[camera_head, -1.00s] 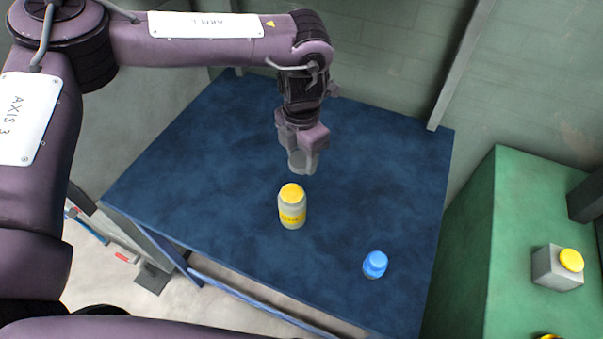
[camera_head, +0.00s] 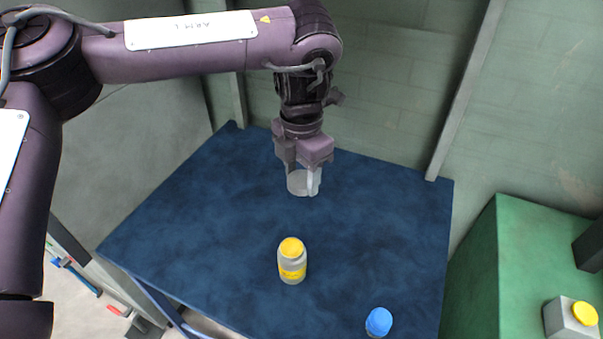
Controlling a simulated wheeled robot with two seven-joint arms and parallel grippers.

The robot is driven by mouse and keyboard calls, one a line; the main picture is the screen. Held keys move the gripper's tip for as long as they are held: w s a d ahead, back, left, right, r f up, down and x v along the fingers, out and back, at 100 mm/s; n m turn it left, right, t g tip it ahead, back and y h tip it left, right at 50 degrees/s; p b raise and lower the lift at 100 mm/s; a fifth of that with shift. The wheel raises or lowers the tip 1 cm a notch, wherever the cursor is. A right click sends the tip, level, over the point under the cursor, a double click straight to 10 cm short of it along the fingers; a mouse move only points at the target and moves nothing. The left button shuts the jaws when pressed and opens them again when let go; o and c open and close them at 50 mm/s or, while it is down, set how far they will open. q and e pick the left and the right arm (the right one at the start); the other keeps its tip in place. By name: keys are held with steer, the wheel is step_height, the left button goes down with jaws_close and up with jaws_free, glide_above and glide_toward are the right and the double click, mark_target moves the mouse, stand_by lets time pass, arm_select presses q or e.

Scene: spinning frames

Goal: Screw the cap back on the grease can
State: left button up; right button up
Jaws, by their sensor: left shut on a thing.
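My left gripper (camera_head: 303,184) hangs pointing down over the back part of the blue table. It is shut on a pale grey cylinder (camera_head: 298,184), partly hidden by the fingers; I cannot tell whether this is the grease can or its cap. A grey bottle-like container (camera_head: 292,268) with a yellow top and yellow label stands upright on the table, in front of the gripper and apart from it. A smaller container with a blue top (camera_head: 379,321) stands nearer the front right. My right gripper is not in view.
The blue table (camera_head: 200,222) is mostly bare around the containers. A green cabinet (camera_head: 520,262) stands to the right, with a grey box with a yellow button (camera_head: 572,317) on it. A greenish wall rises behind the table.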

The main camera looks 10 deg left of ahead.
arm_select(q)
steer(key=n, duration=0.3)
steer(key=a+r+n, duration=0.1)
steer(key=n, duration=0.1)
steer(key=shift+w+a+n, duration=0.1)
steer(key=shift+w+n, duration=0.1)
steer(key=shift+n, duration=0.1)
steer(key=n, duration=0.3)
steer(key=a+n, duration=0.1)
steer(key=shift+w+r+n, duration=0.15)
steer(key=shift+r+n, duration=0.1)
steer(key=shift+n, duration=0.05)
steer(key=a+r+n, duration=0.2)
steer(key=a+n, duration=0.1)
steer(key=n, duration=1.3)
steer(key=w+a+r+n, duration=0.1)
steer(key=a+r+n, duration=0.2)
steer(key=n, duration=1.4)
steer(key=shift+a+r, duration=0.15)
steer(key=shift+a, duration=0.05)
